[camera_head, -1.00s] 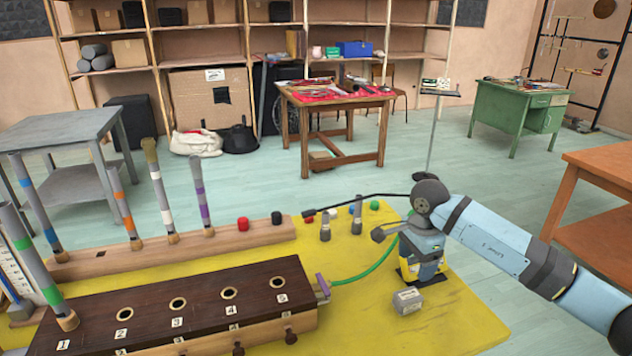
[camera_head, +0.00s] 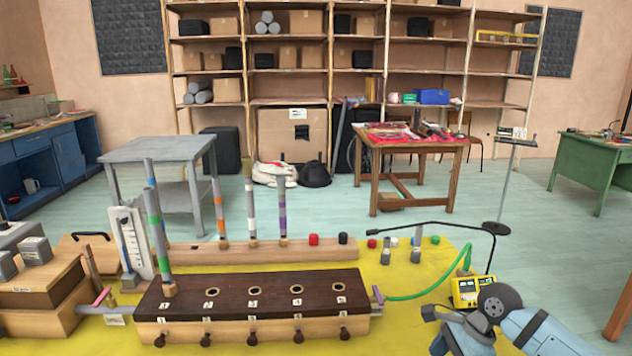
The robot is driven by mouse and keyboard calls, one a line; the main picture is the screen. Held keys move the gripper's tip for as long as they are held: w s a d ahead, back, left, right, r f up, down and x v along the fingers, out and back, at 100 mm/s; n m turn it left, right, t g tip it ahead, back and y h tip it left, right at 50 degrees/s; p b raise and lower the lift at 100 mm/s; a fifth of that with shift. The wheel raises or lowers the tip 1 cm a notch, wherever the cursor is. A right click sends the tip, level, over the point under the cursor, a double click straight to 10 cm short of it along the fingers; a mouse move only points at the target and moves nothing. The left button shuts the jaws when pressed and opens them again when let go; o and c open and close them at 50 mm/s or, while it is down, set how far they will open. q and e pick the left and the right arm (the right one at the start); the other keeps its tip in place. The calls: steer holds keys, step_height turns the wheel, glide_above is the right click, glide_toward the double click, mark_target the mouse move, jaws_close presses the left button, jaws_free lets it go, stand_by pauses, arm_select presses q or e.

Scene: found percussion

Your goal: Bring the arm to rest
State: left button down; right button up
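My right arm comes in from the lower right corner. Its pale blue forearm and dark grey wrist joint hang over the front right of the yellow mat (camera_head: 415,318). My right gripper (camera_head: 441,343) is at the bottom edge of the view, partly cut off and turned down. Its fingertips do not show, so I cannot tell whether it is open or holds anything. The wrist is just in front of a yellow meter box (camera_head: 468,290) and overlaps its lower part; I cannot tell whether they touch. My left arm and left gripper are not in view.
A dark-topped wooden wind chest (camera_head: 255,291) with numbered holes is left of my wrist. A green hose (camera_head: 425,293) and a thin black gooseneck (camera_head: 430,224) are close behind. Several striped pipes stand at left.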

steer(key=s+a+r+m+t+y, duration=0.1)
steer(key=s+a+m+t+y, duration=0.1)
steer(key=s+a+m+y, duration=0.45)
steer(key=s+a+r+m+t+y, duration=0.1)
steer(key=s+a+m+t+y, duration=0.1)
steer(key=a+m+y, duration=0.5)
steer(key=s+d+f+n+t+h, duration=0.35)
steer(key=s+f+n+h, duration=0.4)
steer(key=n, duration=0.95)
steer(key=s+d+f+n+t+h, duration=0.35)
steer(key=s+f+n+h, duration=0.45)
steer(key=n, duration=0.9)
arm_select(q)
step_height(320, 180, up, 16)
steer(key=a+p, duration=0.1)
steer(key=p, duration=2)
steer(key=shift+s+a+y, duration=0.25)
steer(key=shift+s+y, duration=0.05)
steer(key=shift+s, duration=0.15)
arm_select(e)
step_height(320, 180, up, 15)
steer(key=shift+s+d+f, duration=0.15)
steer(key=shift+d+f, duration=0.05)
steer(key=shift+d, duration=0.1)
